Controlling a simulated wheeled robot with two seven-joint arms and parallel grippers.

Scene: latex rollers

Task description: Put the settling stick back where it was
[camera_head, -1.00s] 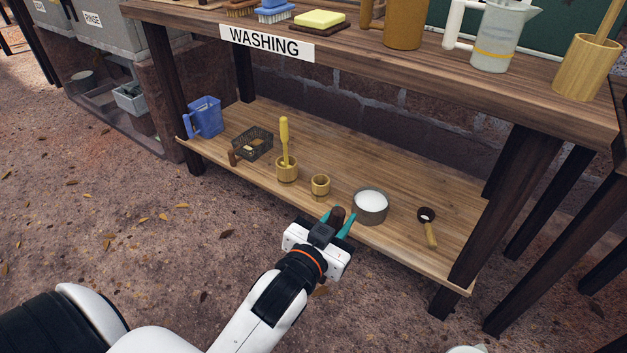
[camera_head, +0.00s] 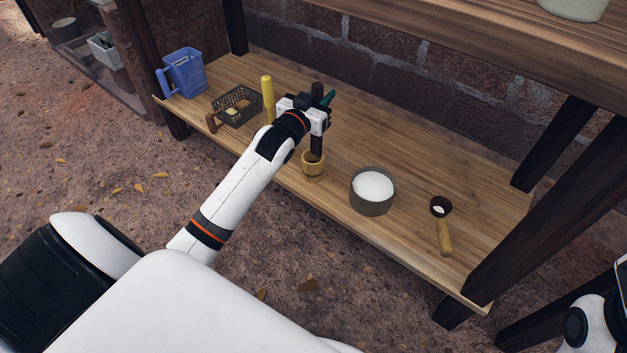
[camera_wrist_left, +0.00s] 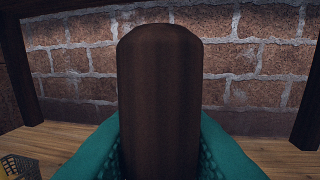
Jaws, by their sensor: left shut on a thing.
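A dark brown stick (camera_head: 317,143), which I take to be the settling stick, stands upright in my left gripper (camera_head: 322,98). The gripper's teal fingers are shut on it. Its lower end meets the mouth of a small bamboo cup (camera_head: 313,168) on the lower shelf; I cannot tell how far inside it is. In the left wrist view the stick's rounded top (camera_wrist_left: 160,85) fills the middle between the teal fingers. My right gripper is not in view.
On the lower shelf (camera_head: 410,165), a pot of white stuff (camera_head: 372,192) and a small ladle (camera_head: 443,235) lie right of the cup. A yellow-handled stick (camera_head: 267,97), a wire basket (camera_head: 238,104) and a blue jug (camera_head: 184,72) stand left. The upper shelf (camera_head: 480,45) overhangs.

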